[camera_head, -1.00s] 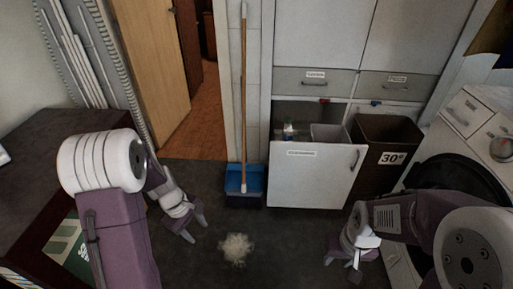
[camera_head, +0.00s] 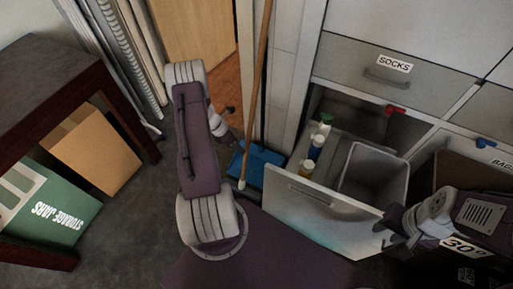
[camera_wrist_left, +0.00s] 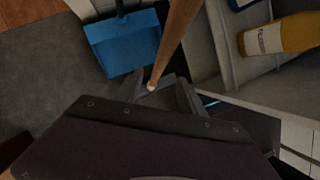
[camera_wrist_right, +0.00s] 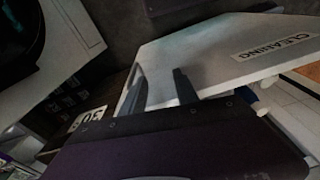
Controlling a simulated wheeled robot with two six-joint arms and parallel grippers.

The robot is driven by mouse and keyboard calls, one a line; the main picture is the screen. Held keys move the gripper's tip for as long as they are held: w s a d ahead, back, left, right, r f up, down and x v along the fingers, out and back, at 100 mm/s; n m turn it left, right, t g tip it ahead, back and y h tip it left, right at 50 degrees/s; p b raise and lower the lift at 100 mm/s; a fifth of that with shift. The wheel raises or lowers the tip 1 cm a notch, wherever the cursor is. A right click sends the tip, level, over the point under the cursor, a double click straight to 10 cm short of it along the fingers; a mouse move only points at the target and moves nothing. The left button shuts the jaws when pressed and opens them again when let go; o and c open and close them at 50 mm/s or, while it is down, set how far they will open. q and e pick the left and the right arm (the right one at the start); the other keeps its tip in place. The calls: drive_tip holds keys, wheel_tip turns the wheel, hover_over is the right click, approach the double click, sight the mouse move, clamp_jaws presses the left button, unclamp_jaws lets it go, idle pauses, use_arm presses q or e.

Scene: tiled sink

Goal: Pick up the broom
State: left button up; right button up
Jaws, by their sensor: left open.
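The broom's wooden handle (camera_head: 262,70) leans upright by the wall in the head view, with a white lower end beside a blue dustpan (camera_head: 262,168). In the left wrist view the handle (camera_wrist_left: 178,40) ends in a white tip between the finger directions. My left gripper (camera_head: 230,138) is close to the handle's lower part, partly hidden by its arm. In the left wrist view its fingers (camera_wrist_left: 158,90) are apart; contact with the handle cannot be told. My right gripper (camera_wrist_right: 160,88) is open, near the pulled-out drawer front. The broom's head is not clearly visible.
The pulled-out drawer (camera_head: 320,215) with bottles (camera_head: 313,155) and a grey bin (camera_head: 375,175) stands right of the broom. A dark table (camera_head: 45,80) with a cardboard box (camera_head: 95,150) and a green box (camera_head: 45,210) is at left. The floor between is clear.

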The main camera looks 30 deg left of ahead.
sight(247, 153)
use_arm(q)
drive_tip(key=b+x, duration=0.6)
drive_tip(key=x, duration=0.3)
drive_tip(key=shift+w, duration=0.1)
drive_tip(key=shift+r, duration=0.1)
clamp_jaws()
idle(1.1)
